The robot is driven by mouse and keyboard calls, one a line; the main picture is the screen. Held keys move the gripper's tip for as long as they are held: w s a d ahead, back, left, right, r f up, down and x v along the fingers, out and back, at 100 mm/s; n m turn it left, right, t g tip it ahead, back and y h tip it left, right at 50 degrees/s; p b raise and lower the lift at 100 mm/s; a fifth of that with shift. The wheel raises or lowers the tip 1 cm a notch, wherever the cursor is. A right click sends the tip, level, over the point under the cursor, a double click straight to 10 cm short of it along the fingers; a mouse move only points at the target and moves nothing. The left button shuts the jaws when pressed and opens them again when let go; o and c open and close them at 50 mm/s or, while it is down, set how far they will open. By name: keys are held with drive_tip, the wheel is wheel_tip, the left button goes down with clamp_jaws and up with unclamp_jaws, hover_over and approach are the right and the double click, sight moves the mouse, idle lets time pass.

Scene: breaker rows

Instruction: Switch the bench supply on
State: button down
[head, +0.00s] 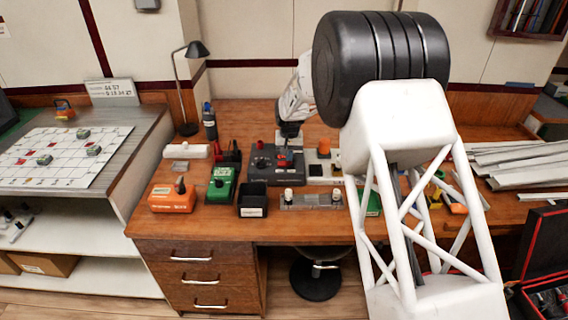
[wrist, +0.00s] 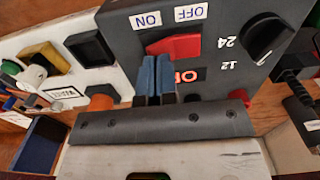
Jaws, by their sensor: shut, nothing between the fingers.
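The bench supply (head: 277,162) is a dark grey box on the desk. In the wrist view its face (wrist: 222,25) fills the top, upside down. It has a red rocker switch (wrist: 180,46) with an ON label (wrist: 145,20) near its left end and an OFF label (wrist: 191,12) near its right. An orange panel (wrist: 187,76) is partly hidden by the fingers. A black knob (wrist: 268,36) is by the marks 24 and 12. My gripper (wrist: 155,62) is shut and empty, its tips at the rocker's left end; I cannot tell if they touch.
A white panel (wrist: 90,78) with yellow and black parts adjoins the supply. Grey strips (head: 520,160) lie at the right.

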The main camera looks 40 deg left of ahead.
drive_tip(key=shift+f, duration=0.6)
idle(0.7)
drive_tip(key=shift+r, duration=3.5)
